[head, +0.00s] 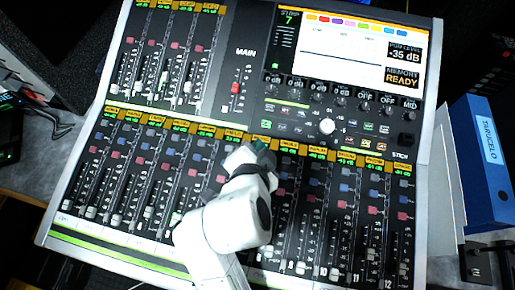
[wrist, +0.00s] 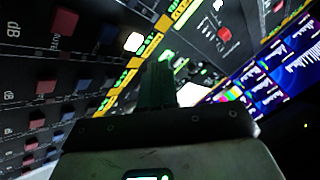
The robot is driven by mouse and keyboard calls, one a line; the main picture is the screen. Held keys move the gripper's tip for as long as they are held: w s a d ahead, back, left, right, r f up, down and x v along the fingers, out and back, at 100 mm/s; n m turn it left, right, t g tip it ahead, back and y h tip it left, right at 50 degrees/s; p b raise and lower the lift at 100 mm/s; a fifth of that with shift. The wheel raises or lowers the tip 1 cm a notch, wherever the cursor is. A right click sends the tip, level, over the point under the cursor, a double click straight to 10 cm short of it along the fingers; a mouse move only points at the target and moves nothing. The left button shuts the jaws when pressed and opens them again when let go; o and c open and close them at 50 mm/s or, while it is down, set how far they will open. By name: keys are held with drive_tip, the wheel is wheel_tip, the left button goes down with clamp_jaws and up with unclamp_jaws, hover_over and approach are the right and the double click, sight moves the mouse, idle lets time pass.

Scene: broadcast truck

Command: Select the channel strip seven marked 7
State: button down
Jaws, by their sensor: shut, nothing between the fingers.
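The mixing console (head: 48,237) fills most of the head view, tilted in the picture. Its lower bank has a row of channel strips with yellow labels, coloured buttons and faders. The seventh label from the left (head: 261,139) is just above my gripper (head: 263,150), and my arm hides most of the strip below it. The console's screen (head: 345,48) has a green "STRIP 7" readout (head: 289,18) at its left. My gripper is shut and empty, close over the top of the strips. In the wrist view its dark fingers (wrist: 158,85) point towards the yellow labels; I cannot tell whether they touch anything.
A lit white button (wrist: 133,42) shows beside the fingers in the wrist view. Neighbouring buttons and faders lie close on both sides. A blue binder (head: 482,160) stands right of the console.

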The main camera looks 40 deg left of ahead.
drive_tip(key=r+p, duration=0.2)
drive_tip(key=r, duration=0.1)
drive_tip(key=shift+s+d+r, duration=0.15)
drive_tip(key=shift+s+r, duration=0.05)
idle(0.8)
